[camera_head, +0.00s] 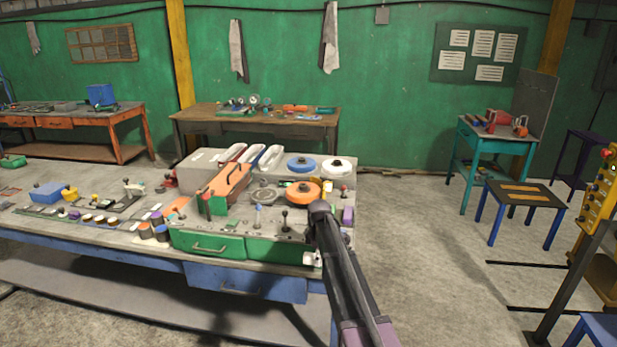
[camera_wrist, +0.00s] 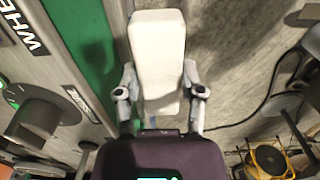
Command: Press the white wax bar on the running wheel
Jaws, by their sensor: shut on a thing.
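The white wax bar (camera_wrist: 157,45) is between the two fingers of my gripper (camera_wrist: 160,82) in the wrist view, its long side pointing away from the palm. The gripper is shut on it. In the head view my arm reaches to the bench's front right corner, and a small white piece (camera_head: 312,258) shows below its end; I cannot tell if it is the bar. On the bench are an orange wheel (camera_head: 303,191), a blue wheel (camera_head: 301,164) and a white wheel (camera_head: 337,166). Which wheel is running cannot be told. The bar touches no wheel that I can see.
A green drawer unit (camera_head: 209,246) forms the bench's front. An orange tool box (camera_head: 226,184) and a black-knobbed lever (camera_head: 284,217) stand near the wheels. In the wrist view a grey disc (camera_wrist: 38,112) is at left and a cable (camera_wrist: 258,110) lies at right. Open floor lies right of the bench.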

